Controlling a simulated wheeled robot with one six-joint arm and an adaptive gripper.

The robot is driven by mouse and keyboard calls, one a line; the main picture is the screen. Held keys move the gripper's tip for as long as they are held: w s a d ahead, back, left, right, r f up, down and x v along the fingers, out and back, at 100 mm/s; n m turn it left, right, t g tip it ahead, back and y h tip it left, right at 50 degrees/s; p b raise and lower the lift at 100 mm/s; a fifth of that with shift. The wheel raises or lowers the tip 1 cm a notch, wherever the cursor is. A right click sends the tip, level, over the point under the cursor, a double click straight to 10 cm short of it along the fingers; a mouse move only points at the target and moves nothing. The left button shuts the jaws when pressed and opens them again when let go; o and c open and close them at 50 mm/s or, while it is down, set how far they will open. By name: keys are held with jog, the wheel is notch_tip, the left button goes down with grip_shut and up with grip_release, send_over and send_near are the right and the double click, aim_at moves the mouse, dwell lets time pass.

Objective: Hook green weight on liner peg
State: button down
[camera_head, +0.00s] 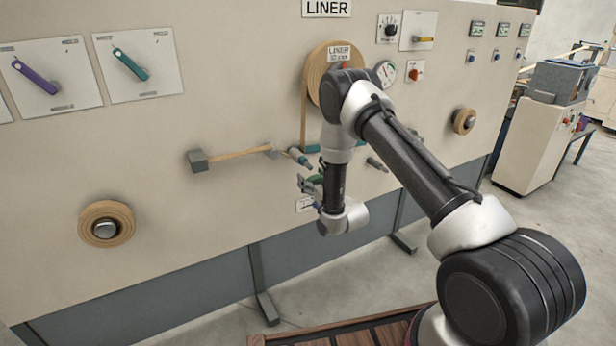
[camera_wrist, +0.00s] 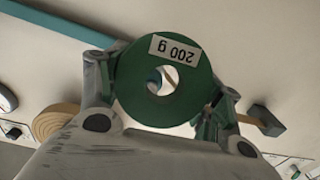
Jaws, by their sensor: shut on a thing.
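The green weight is a thick ring with a white "200 g" label, upside down in the wrist view (camera_wrist: 133,90). My gripper (camera_wrist: 162,92) is shut on it, with one finger on each side. In the head view, my gripper (camera_head: 310,187) is close to the panel under the LINER sign, and the green weight is mostly hidden by the wrist. Short grey pegs stick out of the panel nearby, one to the upper left (camera_head: 300,157) and one to the right (camera_head: 377,164). I cannot tell which is the liner peg, or whether the weight touches one.
The liner roll (camera_head: 316,75) is above my arm, its tape running down. A hammer-like lever (camera_head: 235,154) projects left of the gripper. Another tape roll (camera_head: 106,223) is at lower left. A wooden slatted platform (camera_head: 340,335) lies at the front.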

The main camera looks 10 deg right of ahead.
aim_at(317, 181)
jog(key=shift+r+v, duration=0.2)
jog(key=shift+v, duration=1.1)
jog(key=shift+r+v, duration=0.15)
jog(key=shift+v, duration=1.15)
jog(key=shift+r+v, duration=0.2)
jog(key=shift+v, duration=1.15)
